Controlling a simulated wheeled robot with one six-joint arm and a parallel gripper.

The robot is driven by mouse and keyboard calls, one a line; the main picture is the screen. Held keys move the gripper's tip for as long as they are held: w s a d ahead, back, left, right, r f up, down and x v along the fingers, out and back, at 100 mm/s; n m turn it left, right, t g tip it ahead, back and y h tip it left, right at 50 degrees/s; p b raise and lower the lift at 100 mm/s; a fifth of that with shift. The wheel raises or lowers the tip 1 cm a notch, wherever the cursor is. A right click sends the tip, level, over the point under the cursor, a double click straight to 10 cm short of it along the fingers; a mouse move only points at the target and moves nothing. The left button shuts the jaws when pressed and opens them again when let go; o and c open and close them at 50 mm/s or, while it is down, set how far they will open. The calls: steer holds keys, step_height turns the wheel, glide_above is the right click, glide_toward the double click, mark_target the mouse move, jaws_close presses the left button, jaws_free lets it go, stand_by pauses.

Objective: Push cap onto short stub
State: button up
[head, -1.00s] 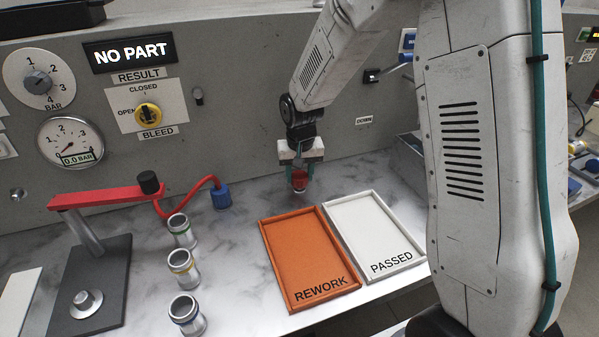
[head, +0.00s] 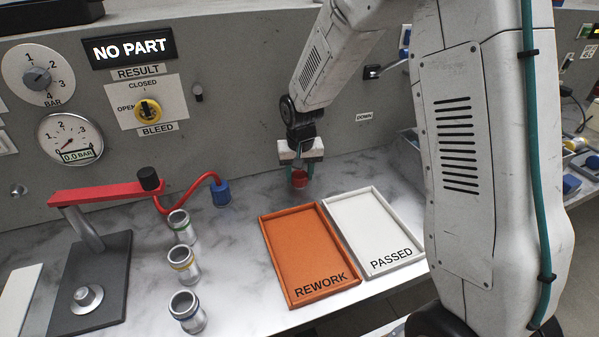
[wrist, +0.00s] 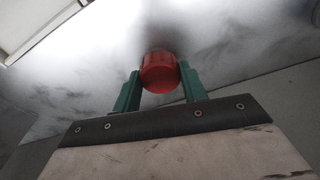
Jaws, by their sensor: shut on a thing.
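A red cap (head: 299,180) is between the fingers of my gripper (head: 300,172), behind the trays in the head view. In the wrist view the cap (wrist: 158,72) sits between the two green fingertips, and my gripper (wrist: 159,84) is shut on it. Whether the cap touches the bench or hangs just above it I cannot tell. I cannot make out a short stub; anything under the cap is hidden.
The orange REWORK tray (head: 304,207) and white PASSED tray (head: 384,190) are empty, in front of my gripper. A red clamp arm (head: 105,192) over a dark base (head: 95,307) stands left. The grey panel (head: 250,95) rises close behind. Bench between fittings and trays is clear.

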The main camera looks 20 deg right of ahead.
mark_target(300, 177)
steer(key=shift+f, duration=0.1)
steer(key=o, duration=1.1)
steer(key=r, duration=0.5)
steer(key=s+r, duration=0.1)
steer(key=r, duration=0.1)
steer(key=shift+a+r, duration=0.1)
steer(key=shift+r, duration=0.3)
steer(key=s+d+r, duration=0.1)
steer(key=s+r, duration=0.3)
steer(key=s, duration=0.7)
steer(key=s+d+r+n, duration=0.1)
steer(key=s+r, duration=0.4)
steer(key=s, duration=0.6)
steer(key=s+d+r+n, duration=0.1)
steer(key=s+r, duration=0.3)
steer(key=s, duration=0.6)
steer(key=shift+s+d+r, duration=0.15)
steer(key=shift+s+r, duration=0.1)
steer(key=shift+s, duration=0.15)
